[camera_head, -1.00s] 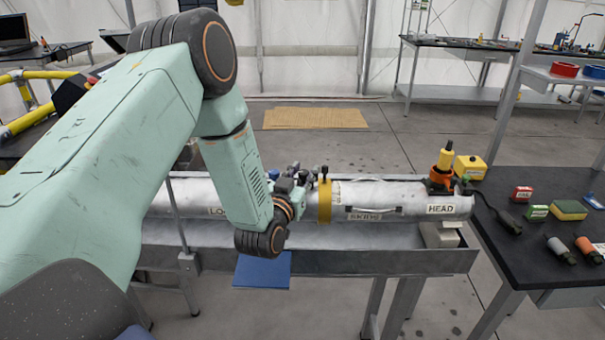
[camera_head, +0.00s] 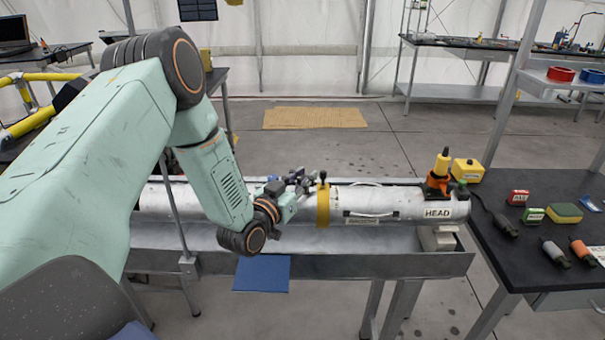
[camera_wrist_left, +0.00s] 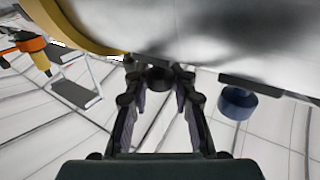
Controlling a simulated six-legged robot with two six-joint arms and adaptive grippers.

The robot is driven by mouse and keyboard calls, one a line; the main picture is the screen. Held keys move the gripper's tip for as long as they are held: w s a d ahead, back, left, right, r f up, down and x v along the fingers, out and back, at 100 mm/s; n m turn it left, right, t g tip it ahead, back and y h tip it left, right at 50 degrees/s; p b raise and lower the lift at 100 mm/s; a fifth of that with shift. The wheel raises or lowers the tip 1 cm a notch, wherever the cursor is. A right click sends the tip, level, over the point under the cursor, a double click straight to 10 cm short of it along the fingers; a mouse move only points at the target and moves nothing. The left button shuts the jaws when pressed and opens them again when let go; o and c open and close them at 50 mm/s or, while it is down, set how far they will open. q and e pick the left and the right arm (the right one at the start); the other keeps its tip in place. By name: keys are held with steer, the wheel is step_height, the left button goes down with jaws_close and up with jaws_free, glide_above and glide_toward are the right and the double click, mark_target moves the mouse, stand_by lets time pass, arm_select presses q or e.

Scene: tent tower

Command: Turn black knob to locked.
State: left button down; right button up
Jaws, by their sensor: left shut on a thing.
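The silver tube (camera_head: 300,207) lies in a metal trough, with a yellow band (camera_head: 322,206) around it. A black knob (camera_head: 323,175) stands at the top of the band. My left gripper (camera_head: 307,180) reaches from the left to the knob. In the left wrist view, its two fingers (camera_wrist_left: 160,92) stand on either side of the dark round knob (camera_wrist_left: 158,78), beside the yellow band (camera_wrist_left: 75,28). The gripper is shut on it. Its pointer and any locked mark cannot be read. My right gripper is not in view.
A blue knob (camera_wrist_left: 237,103) sits on the tube near the fingers in the left wrist view. An orange and yellow fitting (camera_head: 439,172) stands at the tube's HEAD end. The dark table (camera_head: 540,190) at right holds small boxes and plugs. A blue panel (camera_head: 262,273) hangs before the trough.

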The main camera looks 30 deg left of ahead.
arm_select(q)
steer(key=shift+s+f+m+h, duration=0.1)
steer(key=shift+f+m+h, duration=0.15)
steer(key=shift+m+h, duration=0.4)
steer(key=shift+d+f, duration=0.1)
steer(key=c, duration=1.6)
jaws_free()
steer(key=shift+o, duration=1)
steer(key=shift+s, duration=0.1)
steer(key=shift+r, duration=0.2)
steer(key=s, duration=1.2)
steer(key=shift+a, duration=0.45)
